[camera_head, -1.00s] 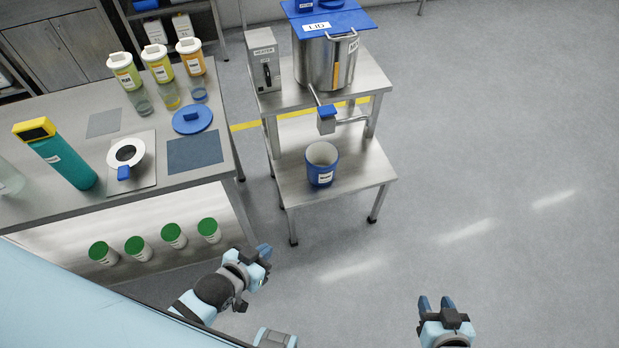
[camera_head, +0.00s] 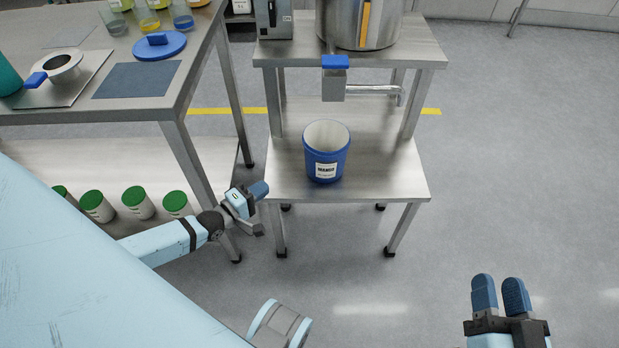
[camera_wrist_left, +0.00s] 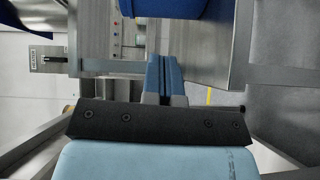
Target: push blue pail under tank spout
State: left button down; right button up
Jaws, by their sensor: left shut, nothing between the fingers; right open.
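The blue pail (camera_head: 327,152) stands upright on the low steel shelf (camera_head: 392,184) of the tank stand. It has a white label on its front and looks empty inside. The tank (camera_head: 357,24) is steel, and its spout (camera_head: 334,84) with a blue top hangs above and slightly behind the pail. My left gripper (camera_head: 262,189) is shut and empty, left of the shelf's front left corner and apart from the pail. In the left wrist view the shut fingers (camera_wrist_left: 166,76) point toward a blue surface, likely the pail (camera_wrist_left: 163,8), at the top edge. My right gripper (camera_head: 500,291) is open and empty over the floor at lower right.
A steel workbench (camera_head: 150,103) stands at the left, with a blue lid (camera_head: 160,47) and a funnel (camera_head: 62,66) on it. Several green-capped jars (camera_head: 137,202) sit on its lower shelf. The stand's legs (camera_head: 403,229) are near my arms. The floor at right is clear.

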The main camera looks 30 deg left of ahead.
pick_arm(q)
jog(key=a+f, duration=0.1)
jog(key=n+b, duration=0.1)
jog(key=b, duration=0.1)
send_near(308, 161)
jog(key=a, duration=0.3)
jog(key=shift+w+f+t, duration=0.2)
jog(key=shift+f+t, duration=0.1)
jog(key=shift+f, duration=0.05)
jog(key=b+x, duration=0.2)
jog(key=x, duration=0.3)
jog(key=shift+d, duration=0.15)
jog(key=shift+w+d, duration=0.25)
jog(key=shift+d, duration=0.25)
jog(key=shift+w+d, duration=0.25)
jog(key=shift+d, duration=0.25)
jog(key=shift+w+d+b, duration=0.3)
jog(key=shift+d+b, duration=0.1)
jog(key=shift+d, duration=0.15)
pick_arm(e)
jog(key=shift+w+a+f+n+y, duration=0.15)
jog(key=shift+a+f+y, duration=0.2)
jog(key=shift+f, duration=0.25)
jog(key=shift+w+a+f+n+y, duration=0.1)
jog(key=shift+a+f+n+y, duration=0.1)
jog(key=shift+f+y, duration=0.3)
